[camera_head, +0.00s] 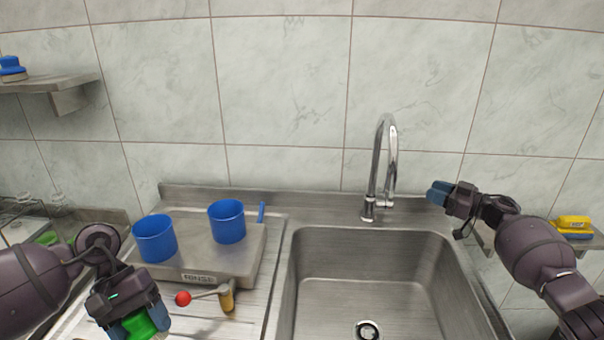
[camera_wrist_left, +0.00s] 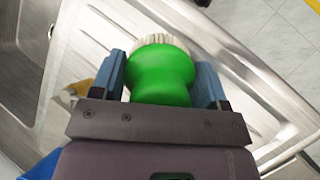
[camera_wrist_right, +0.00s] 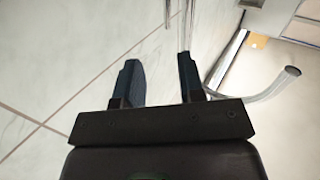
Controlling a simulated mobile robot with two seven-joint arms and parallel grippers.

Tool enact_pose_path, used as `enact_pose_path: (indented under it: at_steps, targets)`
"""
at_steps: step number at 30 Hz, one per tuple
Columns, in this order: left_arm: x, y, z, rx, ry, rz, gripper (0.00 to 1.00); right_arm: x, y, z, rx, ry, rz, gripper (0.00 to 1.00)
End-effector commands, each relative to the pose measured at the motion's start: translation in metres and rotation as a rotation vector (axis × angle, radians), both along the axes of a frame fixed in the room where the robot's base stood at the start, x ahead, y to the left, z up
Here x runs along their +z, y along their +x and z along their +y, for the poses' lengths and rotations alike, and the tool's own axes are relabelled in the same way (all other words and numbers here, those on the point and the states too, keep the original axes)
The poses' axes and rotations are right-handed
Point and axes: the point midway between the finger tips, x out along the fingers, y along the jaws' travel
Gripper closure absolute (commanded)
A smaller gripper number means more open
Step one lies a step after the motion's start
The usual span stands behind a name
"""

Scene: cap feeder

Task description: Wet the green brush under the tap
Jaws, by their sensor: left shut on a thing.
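The green brush (camera_head: 141,323) is in my left gripper (camera_head: 143,328), low at the left in the head view. The left wrist view shows the green handle (camera_wrist_left: 160,75) between both fingers, with pale bristles (camera_wrist_left: 160,41) beyond it. The chrome tap (camera_head: 376,165) stands behind the sink (camera_head: 400,262), with a small lever at its lower right. No water shows from its spout. My right gripper (camera_head: 438,193) is right of the tap, apart from it. In the right wrist view its fingers (camera_wrist_right: 160,78) are parted and empty, with the curved spout (camera_wrist_right: 272,84) to their right.
Two blue cups (camera_head: 155,239) (camera_head: 227,222) stand on a raised metal rinse unit (camera_head: 200,262) left of the sink. A red-knobbed lever (camera_head: 184,298) projects near my left gripper. A yellow and blue sponge (camera_head: 573,227) lies at the far right. The sink basin is empty.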

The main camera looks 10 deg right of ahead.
Motion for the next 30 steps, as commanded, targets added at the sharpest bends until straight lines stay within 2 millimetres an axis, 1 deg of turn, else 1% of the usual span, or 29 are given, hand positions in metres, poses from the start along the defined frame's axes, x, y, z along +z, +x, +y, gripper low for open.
enact_pose_path:
  at_steps: [6, 11, 14, 17, 24, 30]
  targets:
    - [0.0, 0.0, 0.0, 0.0, 0.0, 0.0, 0.51, 0.0, -0.005, 0.006, 0.045, 0.076, 0.067, 0.64]
    - [-0.001, 0.0, 0.0, 0.0, 0.0, 0.001, 0.51, 0.0, -0.001, 0.009, 0.044, 0.093, 0.08, 0.64]
    - [-0.003, 0.0, 0.0, 0.0, 0.0, 0.003, 0.51, 0.0, 0.007, 0.015, 0.043, 0.094, 0.081, 0.64]
    - [-0.007, 0.0, 0.0, 0.0, 0.0, 0.006, 0.51, -0.001, 0.018, 0.026, 0.044, 0.095, 0.08, 0.64]
    - [-0.021, -0.001, 0.0, 0.0, 0.0, 0.019, 0.51, -0.002, 0.05, 0.054, 0.043, 0.095, 0.08, 0.64]
    - [-0.032, -0.001, 0.0, 0.0, 0.0, 0.03, 0.51, -0.003, 0.071, 0.073, 0.041, 0.094, 0.081, 0.64]
